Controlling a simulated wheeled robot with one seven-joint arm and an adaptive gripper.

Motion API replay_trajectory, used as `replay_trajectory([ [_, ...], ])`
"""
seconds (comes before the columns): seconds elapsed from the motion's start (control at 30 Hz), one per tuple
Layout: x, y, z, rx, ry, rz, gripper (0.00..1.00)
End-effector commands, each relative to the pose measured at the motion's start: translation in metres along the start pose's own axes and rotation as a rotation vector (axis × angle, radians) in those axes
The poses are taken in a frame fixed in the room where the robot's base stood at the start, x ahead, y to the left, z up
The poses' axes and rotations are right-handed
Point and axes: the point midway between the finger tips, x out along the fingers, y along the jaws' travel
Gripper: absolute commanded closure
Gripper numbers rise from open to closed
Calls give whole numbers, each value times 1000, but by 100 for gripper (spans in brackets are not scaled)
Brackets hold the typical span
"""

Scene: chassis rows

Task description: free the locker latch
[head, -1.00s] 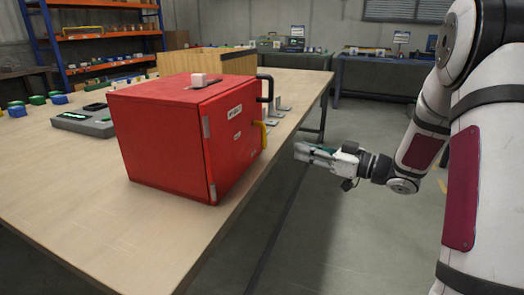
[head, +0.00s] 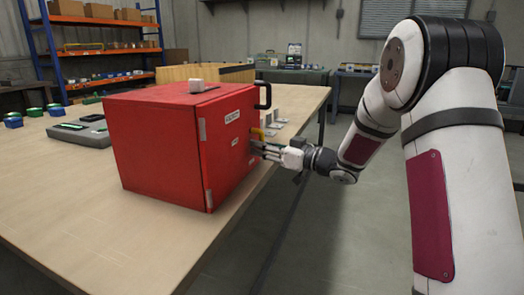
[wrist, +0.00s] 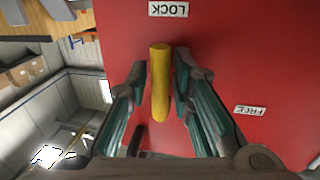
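The red locker (head: 150,145) stands on the table. Its latch, a yellow bar (wrist: 160,85), is on the door and also shows in the head view (head: 257,133), partly hidden by my gripper. In the wrist view one end of the bar lies near the LOCK label (wrist: 168,9); the FREE label (wrist: 250,110) is off to the right. My gripper (wrist: 160,88) is open at the door, one finger on each side of the bar, with narrow gaps visible. It also shows in the head view (head: 258,149).
A black handle (head: 264,96) sticks out from the locker door above the latch. A small pale block (head: 197,86) is on the locker's top. Grey brackets (head: 275,122) stand on the table behind.

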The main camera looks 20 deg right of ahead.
Motion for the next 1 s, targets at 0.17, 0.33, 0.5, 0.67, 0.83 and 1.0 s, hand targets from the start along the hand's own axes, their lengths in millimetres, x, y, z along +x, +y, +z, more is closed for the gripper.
replay_trajectory([
  [0.17, 3, 0, 0, 1, -1, 0, 79],
  [0.33, 2, 0, 0, 1, -1, 0, 85],
  [0.5, 2, 0, 0, 1, -1, 0, 100],
  [0.67, 2, 0, 0, 2, -1, 0, 100],
  [0.83, 2, -1, -1, 20, -5, 0, 100],
  [1.0, 1, -3, -2, 75, -18, 1, 100],
])
